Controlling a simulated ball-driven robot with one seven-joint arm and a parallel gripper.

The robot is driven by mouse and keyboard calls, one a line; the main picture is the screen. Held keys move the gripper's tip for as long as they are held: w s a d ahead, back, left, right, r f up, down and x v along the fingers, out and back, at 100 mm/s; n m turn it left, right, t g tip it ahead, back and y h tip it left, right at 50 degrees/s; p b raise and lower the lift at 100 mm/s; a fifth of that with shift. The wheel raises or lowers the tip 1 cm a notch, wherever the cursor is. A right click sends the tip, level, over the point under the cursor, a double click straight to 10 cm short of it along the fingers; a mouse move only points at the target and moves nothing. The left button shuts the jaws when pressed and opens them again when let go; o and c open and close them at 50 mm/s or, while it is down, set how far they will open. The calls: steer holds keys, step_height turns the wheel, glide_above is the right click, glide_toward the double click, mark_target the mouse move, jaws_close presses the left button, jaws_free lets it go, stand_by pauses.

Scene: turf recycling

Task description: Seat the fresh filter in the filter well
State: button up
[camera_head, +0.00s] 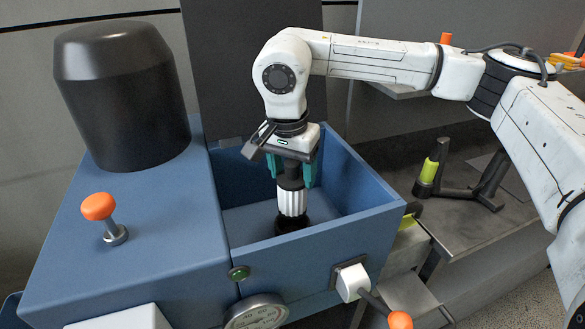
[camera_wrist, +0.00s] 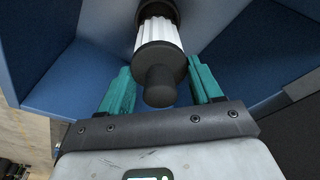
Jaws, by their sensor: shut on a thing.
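The fresh filter (camera_head: 292,203) is a white pleated cylinder with black ends, standing about upright inside the open blue box (camera_head: 345,238). My gripper (camera_head: 292,178) points down into the box, its teal fingers shut on the filter's black top stem. In the wrist view the white pleats (camera_wrist: 158,32) show beyond the black stem, which lies between the finger tips (camera_wrist: 160,78). A black round part shows at the filter's lower end, low in the box. The filter well cannot be made out apart from it, so I cannot tell whether the filter is seated.
A dark raised lid (camera_head: 235,60) stands behind the box. Left are a black dome (camera_head: 120,95) and an orange-knobbed lever (camera_head: 97,207). A gauge (camera_head: 255,312) and white block (camera_head: 351,281) are on the front. A yellow-green cylinder (camera_head: 429,171) is on a side shelf.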

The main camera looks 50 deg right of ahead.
mark_target(292, 202)
steer(key=shift+f+b, duration=0.8)
steer(key=shift+f, duration=0.45)
steer(key=shift+b, duration=0.7)
stand_by(0.7)
steer(key=shift+f+b, duration=2.5)
steer(key=shift+f, duration=0.55)
steer(key=o, duration=1.2)
steer(key=shift+o, duration=0.2)
steer(key=shift+r, duration=0.1)
steer(key=r, duration=0.3)
steer(key=a+r, duration=0.1)
steer(key=r, duration=0.6)
steer(key=shift+s+a+r+p, duration=0.15)
steer(key=shift+a+r+p, duration=0.15)
steer(key=shift+a+p, duration=0.05)
